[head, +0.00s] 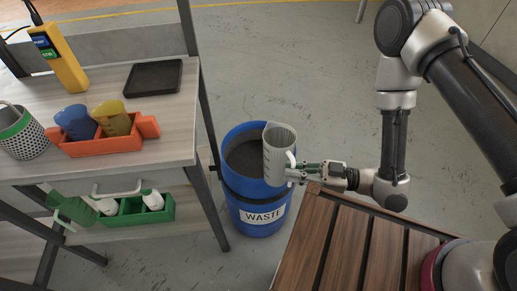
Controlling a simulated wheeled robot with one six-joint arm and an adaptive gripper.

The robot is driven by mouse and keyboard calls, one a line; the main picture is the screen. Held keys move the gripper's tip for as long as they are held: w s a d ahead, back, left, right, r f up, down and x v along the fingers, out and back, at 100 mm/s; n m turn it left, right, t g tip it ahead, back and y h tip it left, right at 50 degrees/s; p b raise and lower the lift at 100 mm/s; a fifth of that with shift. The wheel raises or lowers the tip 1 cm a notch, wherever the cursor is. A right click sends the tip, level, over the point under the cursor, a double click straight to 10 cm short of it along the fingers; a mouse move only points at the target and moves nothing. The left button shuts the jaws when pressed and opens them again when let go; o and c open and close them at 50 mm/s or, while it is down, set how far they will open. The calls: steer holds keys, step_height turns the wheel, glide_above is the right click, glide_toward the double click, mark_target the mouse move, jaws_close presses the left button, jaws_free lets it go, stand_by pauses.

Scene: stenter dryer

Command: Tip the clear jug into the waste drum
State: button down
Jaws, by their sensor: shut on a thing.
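The clear jug (278,158) is upright in the head view, with its handle on the right side. My gripper (294,174) is shut on the jug at its handle side and holds it up. The jug appears in front of the right part of the mouth of the blue waste drum (258,217), and I cannot tell its exact height above the rim. The drum stands on the floor with a white WASTE label, and its inside looks dark. The jug hides part of the drum's rim. I cannot tell whether the jug holds anything.
A shelf unit (178,140) stands left of the drum. It carries an orange tray (88,147) with blue and yellow jugs, a black tray (153,76), a perforated basket (22,135) and a green caddy (130,216) below. A slatted wooden deck (340,250) is at lower right.

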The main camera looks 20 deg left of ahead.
steer(key=shift+r, duration=2.45)
